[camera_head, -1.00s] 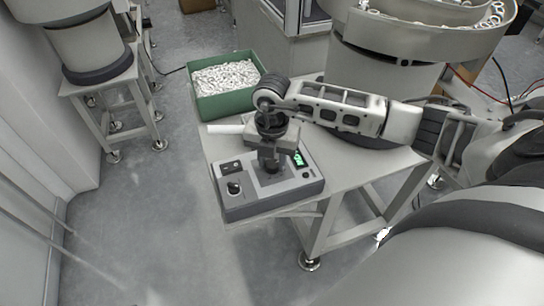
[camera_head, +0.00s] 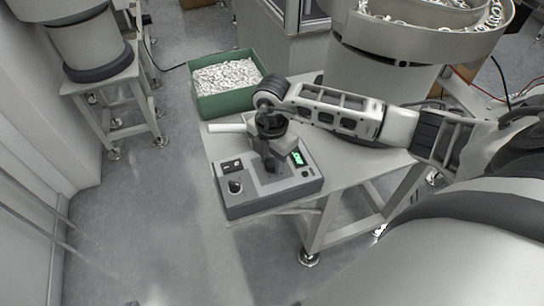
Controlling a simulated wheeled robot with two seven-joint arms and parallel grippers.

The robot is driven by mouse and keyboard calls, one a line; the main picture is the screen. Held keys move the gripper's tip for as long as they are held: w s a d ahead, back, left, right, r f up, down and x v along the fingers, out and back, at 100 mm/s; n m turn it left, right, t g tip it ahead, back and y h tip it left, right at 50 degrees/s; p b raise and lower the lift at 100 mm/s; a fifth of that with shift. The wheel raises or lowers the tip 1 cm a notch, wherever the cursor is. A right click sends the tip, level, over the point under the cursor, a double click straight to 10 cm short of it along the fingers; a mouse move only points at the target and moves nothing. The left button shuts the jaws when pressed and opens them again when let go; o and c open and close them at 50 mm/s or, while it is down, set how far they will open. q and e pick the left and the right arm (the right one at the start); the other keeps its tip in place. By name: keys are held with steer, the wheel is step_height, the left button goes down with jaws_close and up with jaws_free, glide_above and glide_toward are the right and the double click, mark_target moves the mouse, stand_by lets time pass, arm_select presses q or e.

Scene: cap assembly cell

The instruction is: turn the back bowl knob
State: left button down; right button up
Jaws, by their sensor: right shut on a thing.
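A grey control box (camera_head: 253,205) sits on the near end of the light table. It has a black knob (camera_head: 235,187) at its left, a rocker switch (camera_head: 231,167) above that, and a small green display (camera_head: 298,158) at its right. My right gripper (camera_head: 271,165) points down onto the middle of the box's top. It is shut, and its fingers hide the knob between them. My left gripper is not in view.
A green bin (camera_head: 226,103) full of small white parts stands at the table's back left. A large bowl feeder (camera_head: 420,45) stands behind my right arm.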

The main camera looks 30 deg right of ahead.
mark_target(272, 162)
steer(key=shift+w+r, duration=0.1)
steer(key=o, duration=1)
step_height(272, 162, up, 16)
steer(key=shift+f+b, duration=0.1)
steer(key=shift+b, duration=0.4)
